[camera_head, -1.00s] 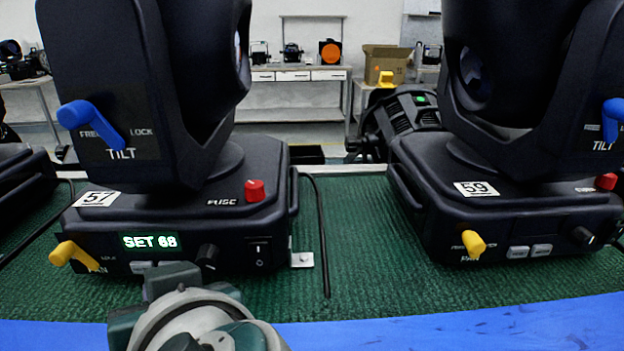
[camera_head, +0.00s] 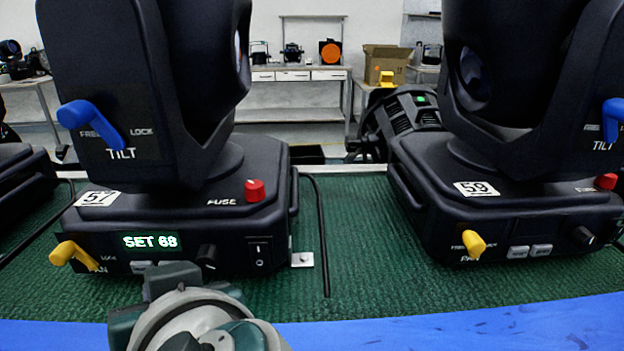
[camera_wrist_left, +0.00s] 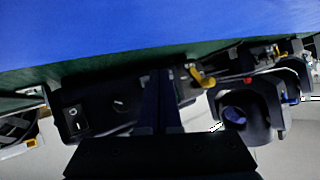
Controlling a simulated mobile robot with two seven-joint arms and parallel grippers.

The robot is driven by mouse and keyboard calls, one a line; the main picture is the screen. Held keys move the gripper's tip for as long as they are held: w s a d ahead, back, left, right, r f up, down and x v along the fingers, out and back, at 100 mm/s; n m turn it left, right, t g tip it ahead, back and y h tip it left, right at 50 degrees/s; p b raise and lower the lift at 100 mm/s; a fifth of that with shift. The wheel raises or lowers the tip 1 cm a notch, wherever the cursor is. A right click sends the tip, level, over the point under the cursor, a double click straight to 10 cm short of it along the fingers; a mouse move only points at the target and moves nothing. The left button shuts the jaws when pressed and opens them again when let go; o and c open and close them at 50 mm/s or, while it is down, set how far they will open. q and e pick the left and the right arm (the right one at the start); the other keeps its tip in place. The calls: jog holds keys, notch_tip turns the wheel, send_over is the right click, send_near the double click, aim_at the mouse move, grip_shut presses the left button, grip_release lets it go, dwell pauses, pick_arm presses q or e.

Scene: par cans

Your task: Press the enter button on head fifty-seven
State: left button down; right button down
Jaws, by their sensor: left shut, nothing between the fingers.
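Head fifty-seven (camera_head: 190,205) is a black moving light with a white 57 label (camera_head: 97,199). Its lit green display (camera_head: 150,241) reads SET 68. Below the display, one small grey button (camera_head: 140,267) shows; the button area to its right is hidden behind my left gripper (camera_head: 172,274). In the left wrist view the gripper (camera_wrist_left: 160,78) is shut and empty, its fingers pointing at the front panel (camera_wrist_left: 100,100) between the round knob (camera_wrist_left: 120,104) and the yellow lever (camera_wrist_left: 202,76). I cannot tell whether the tips touch a button. My right gripper is out of view.
Head fifty-nine (camera_head: 500,205) stands to the right, with a yellow lever (camera_head: 473,243) and two grey buttons. A black knob (camera_head: 207,256), a power switch (camera_head: 258,254) and a red fuse cap (camera_head: 254,190) are on head fifty-seven.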

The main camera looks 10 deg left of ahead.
pick_arm(q)
jog(key=shift+w, duration=0.1)
jog(key=shift+w+a, duration=0.1)
jog(key=shift+w, duration=0.2)
jog(key=shift+w+a, duration=0.1)
jog(key=shift+w, duration=0.25)
dwell(0.6)
jog(key=shift+s, duration=0.15)
jog(key=shift+s+d, duration=0.2)
jog(key=shift+s, duration=0.4)
jog(key=shift+s+d, duration=0.15)
jog(key=shift+s, duration=0.45)
jog(key=shift+s+d+p, duration=0.2)
jog(key=shift+s+p, duration=0.15)
jog(key=shift+s, duration=0.6)
jog(key=shift+s+d+p, duration=0.2)
jog(key=shift+s+p, duration=0.1)
jog(key=shift+s, duration=0.6)
